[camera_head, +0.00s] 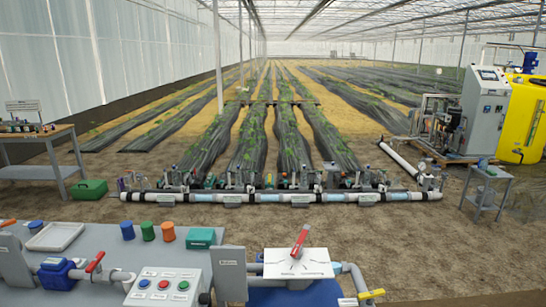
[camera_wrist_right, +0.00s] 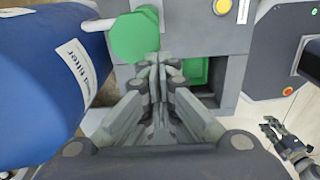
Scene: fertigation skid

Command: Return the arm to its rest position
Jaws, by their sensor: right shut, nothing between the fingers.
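My right gripper (camera_wrist_right: 158,72) shows in the right wrist view, with its fingers together and nothing between them. Its tips are in front of a grey housing, just below a green round-ended part (camera_wrist_right: 135,37) on a pale stem. I cannot tell whether they touch it. A dark jointed gripper (camera_wrist_right: 270,128), apparently my left one, shows small at the lower right of that view; its jaw state is unclear. Neither gripper shows in the head view.
A blue labelled cylinder (camera_wrist_right: 55,85) fills the left of the wrist view. Bare soil lies beyond.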

